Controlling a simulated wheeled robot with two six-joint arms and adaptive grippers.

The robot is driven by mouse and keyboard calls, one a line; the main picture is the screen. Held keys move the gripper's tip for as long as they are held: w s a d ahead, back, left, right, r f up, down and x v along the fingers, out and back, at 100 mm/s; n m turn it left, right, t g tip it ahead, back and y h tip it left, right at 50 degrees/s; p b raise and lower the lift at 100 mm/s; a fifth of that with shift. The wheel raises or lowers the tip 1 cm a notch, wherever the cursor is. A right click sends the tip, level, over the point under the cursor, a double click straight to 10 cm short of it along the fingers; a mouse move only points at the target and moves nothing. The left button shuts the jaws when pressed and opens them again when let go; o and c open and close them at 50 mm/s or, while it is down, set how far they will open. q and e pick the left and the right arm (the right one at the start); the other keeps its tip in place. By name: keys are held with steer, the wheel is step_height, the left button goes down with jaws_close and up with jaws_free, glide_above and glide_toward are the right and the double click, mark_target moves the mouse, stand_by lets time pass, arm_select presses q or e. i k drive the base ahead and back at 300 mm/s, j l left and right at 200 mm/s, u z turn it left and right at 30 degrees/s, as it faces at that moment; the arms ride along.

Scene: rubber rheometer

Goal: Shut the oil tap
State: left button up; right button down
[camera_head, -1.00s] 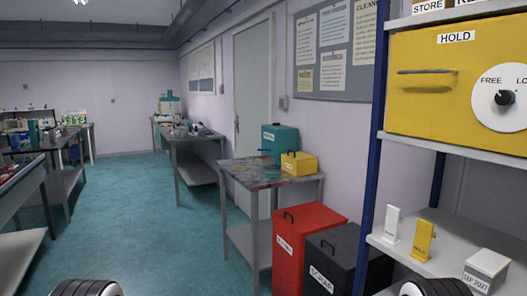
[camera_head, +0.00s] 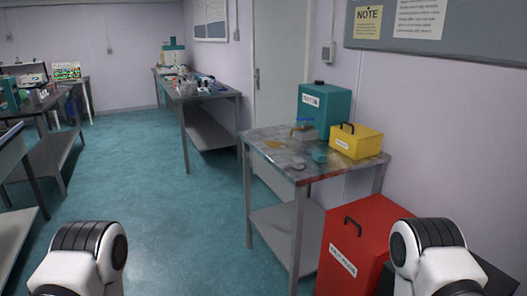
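A teal can (camera_head: 332,106) with a dark cap and a white label stands at the back of a small stained table (camera_head: 272,146). A small blue part (camera_head: 304,121) shows at the can's lower left, above a small brownish piece. It may be the oil tap, but it is too small to tell whether it is open or shut. Only rounded white and black parts of my two arms show at the bottom left and bottom right. Both grippers are out of view, well short of the table.
A yellow box (camera_head: 356,141) with a handle sits on the table's right side. A red bin (camera_head: 366,240) and a dark bin stand at the table's right. A longer bench (camera_head: 190,97) is behind. The teal floor (camera_head: 175,215) at left-centre is clear.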

mark_target(298, 119)
steer(key=i+j, duration=0.25)
steer(key=i, duration=0.3)
steer(key=i+j, duration=0.2)
steer(key=i, duration=0.3)
steer(key=i+j, duration=0.25)
steer(key=i, duration=0.3)
steer(key=i+j+u, duration=0.1)
steer(key=i+j, duration=0.15)
steer(key=i, duration=0.25)
